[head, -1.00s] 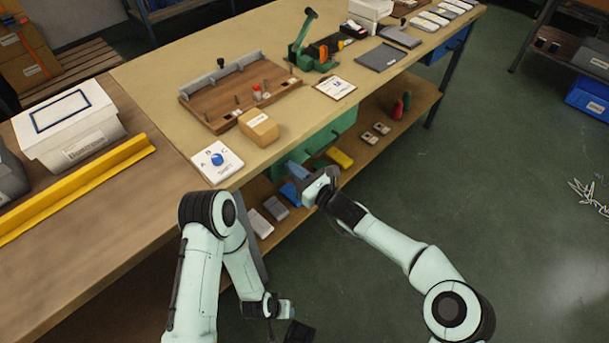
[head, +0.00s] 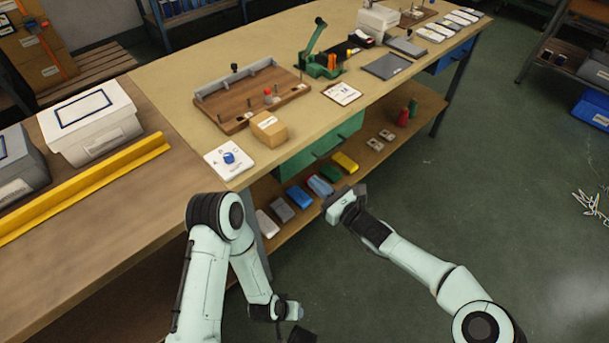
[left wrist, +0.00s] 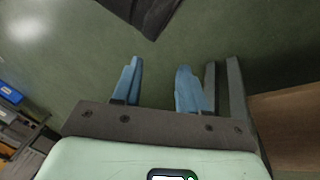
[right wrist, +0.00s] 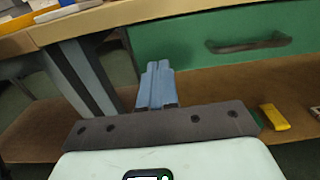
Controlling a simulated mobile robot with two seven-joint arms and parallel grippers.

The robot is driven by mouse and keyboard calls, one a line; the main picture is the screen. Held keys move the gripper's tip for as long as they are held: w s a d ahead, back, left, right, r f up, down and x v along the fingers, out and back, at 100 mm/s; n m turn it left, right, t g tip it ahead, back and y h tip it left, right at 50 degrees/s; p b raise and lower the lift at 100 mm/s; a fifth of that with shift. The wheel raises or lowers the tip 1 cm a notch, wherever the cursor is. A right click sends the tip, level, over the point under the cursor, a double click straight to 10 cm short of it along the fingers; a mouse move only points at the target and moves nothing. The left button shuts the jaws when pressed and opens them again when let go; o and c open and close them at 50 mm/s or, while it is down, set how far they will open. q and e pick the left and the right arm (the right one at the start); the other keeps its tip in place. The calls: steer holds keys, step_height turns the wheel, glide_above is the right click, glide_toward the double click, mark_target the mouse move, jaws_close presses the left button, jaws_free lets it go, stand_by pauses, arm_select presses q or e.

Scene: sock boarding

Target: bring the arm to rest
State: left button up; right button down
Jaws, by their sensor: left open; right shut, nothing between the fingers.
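My right gripper (head: 322,187) is in front of the workbench, beside the lower shelf and below the green drawer. In the right wrist view its blue fingers (right wrist: 157,88) are together with nothing between them. My left gripper hangs low at the bottom of the head view, where its fingers are hard to make out. In the left wrist view its two blue fingers (left wrist: 160,90) are apart, with only green floor between them.
The workbench (head: 170,95) carries a wooden fixture board (head: 230,115), a cardboard box (head: 269,129) and a white dial plate (head: 229,160). The green drawer (head: 300,155) is closed. Several coloured blocks lie on the lower shelf (head: 400,125).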

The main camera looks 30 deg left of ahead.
arm_select(q)
steer(key=shift+s+d+r+g+p, duration=0.2)
steer(key=shift+s+d+r+p, duration=0.2)
steer(key=shift+s, duration=0.25)
steer(key=shift+s+d+r+g+p, duration=0.25)
steer(key=shift+s+r, duration=0.2)
steer(key=shift+s, duration=0.15)
arm_select(e)
steer(key=v, duration=0.7)
steer(key=shift+w+f, duration=0.15)
steer(key=shift+w, duration=0.05)
